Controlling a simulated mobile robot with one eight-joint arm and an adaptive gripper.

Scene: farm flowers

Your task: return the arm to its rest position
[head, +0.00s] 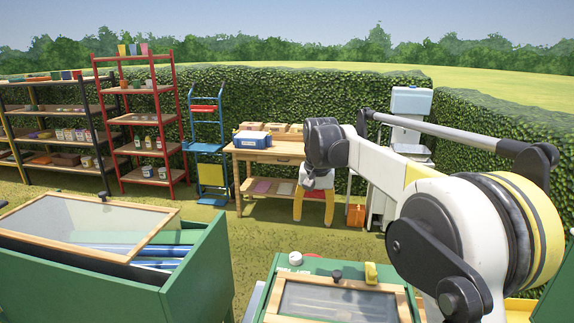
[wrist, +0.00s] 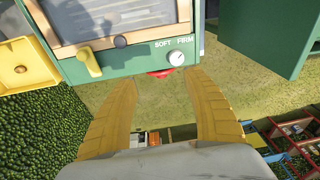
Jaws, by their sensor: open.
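My gripper (head: 313,218) hangs from my raised, bent arm, with its two yellow fingers pointing down and apart. In the wrist view my gripper (wrist: 160,82) is open, and nothing is between the fingers. Beyond the fingertips in that view is a green cabinet (wrist: 130,69) with a wood-framed window, a yellow handle (wrist: 88,63) and a white knob (wrist: 177,58) marked SOFT and FIRM. A red part (wrist: 160,73) shows at the cabinet's edge, between the fingertips. In the head view the same cabinet (head: 262,290) stands low in front.
A green bin (head: 190,275) with a tilted framed lid stands at the left. A wooden workbench (head: 265,154) with a blue box is behind the gripper. Shelves (head: 150,90) and a blue hand truck (head: 207,130) stand by the hedge. Grass between is clear.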

